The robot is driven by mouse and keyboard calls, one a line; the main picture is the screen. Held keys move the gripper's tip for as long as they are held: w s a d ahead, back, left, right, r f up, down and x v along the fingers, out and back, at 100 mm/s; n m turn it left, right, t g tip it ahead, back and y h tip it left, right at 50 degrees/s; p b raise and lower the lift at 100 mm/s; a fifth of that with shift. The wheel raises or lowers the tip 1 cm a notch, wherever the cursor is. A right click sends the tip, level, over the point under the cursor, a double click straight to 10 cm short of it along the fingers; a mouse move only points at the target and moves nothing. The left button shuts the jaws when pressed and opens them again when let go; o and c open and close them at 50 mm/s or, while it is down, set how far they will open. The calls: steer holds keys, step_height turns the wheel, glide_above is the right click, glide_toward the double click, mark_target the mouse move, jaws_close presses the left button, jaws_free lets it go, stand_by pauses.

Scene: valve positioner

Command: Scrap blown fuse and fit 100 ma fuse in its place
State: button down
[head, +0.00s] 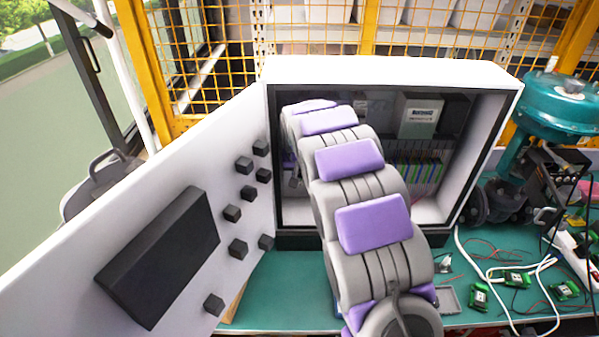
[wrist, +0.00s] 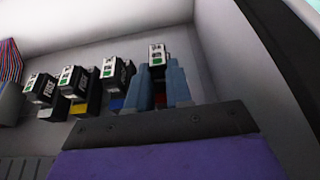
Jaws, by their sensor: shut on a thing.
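In the wrist view, my gripper (wrist: 158,82) has its two blue-grey fingers on either side of a black fuse block (wrist: 157,55) with a white-and-green label, at the right end of a row. The fingers are shut on it; a red part shows between them, lower down. Three similar labelled blocks stand to the left: a left one (wrist: 40,90), a middle one (wrist: 72,79) and a right one (wrist: 115,74). Yellow and blue parts show below some of them. The label ratings are too small to read. In the head view my arm hides the gripper and these blocks.
My arm reaches into an open white cabinet (head: 400,72). Its door (head: 60,250) swings out left, with a dark panel and several black knobs. Inside at right is a row of coloured terminals (head: 415,175). The green bench (head: 280,290) holds boards and cables at right.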

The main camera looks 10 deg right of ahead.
steer(key=shift+w+d+p, duration=0.1)
steer(key=shift+w+p, duration=0.3)
steer(key=shift+w, duration=0.05)
stand_by(1.6)
steer(key=c, duration=0.6)
jaws_free()
steer(key=p+v, duration=0.1)
steer(key=v, duration=0.6)
steer(key=shift+p, duration=0.4)
stand_by(0.4)
steer(key=s+r+g, duration=0.1)
steer(key=s+g, duration=0.1)
steer(key=s, duration=1.4)
steer(key=s+r+n+g, duration=0.1)
steer(key=s+g, duration=0.1)
steer(key=s, duration=1.5)
steer(key=s+r+n+g, duration=0.1)
steer(key=s+g, duration=0.1)
steer(key=s, duration=1.5)
steer(key=shift+s+a+y, duration=0.2)
steer(key=shift+s+y, duration=0.05)
steer(key=shift+y, duration=0.15)
